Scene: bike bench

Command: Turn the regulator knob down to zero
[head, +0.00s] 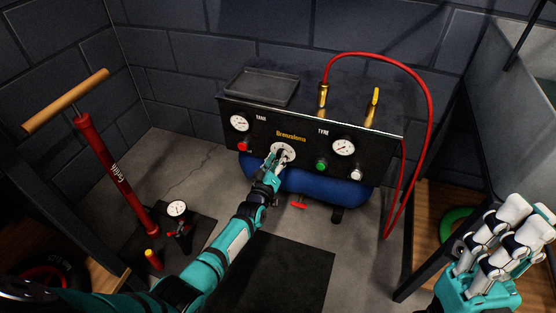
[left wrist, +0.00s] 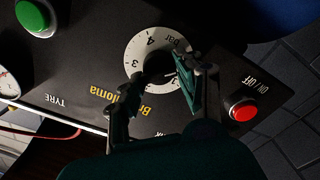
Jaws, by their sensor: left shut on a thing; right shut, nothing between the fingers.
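The regulator knob's white dial (head: 284,150) sits in the middle of the compressor's black front panel (head: 312,157). In the left wrist view the dial (left wrist: 147,52) shows numbers including 3 and 4 and the word bar. My left gripper (head: 276,158) is at the dial, its fingers shut on the knob in the middle. The pointer's exact reading is hidden. My right gripper (head: 500,236) is shut and empty at the lower right, far from the panel.
The panel also bears a red button (head: 243,147), a green button (head: 321,165), a tank gauge (head: 239,123) and a tyre gauge (head: 344,147). A red hose (head: 431,110) loops down on the right. A red floor pump (head: 115,170) stands on the left.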

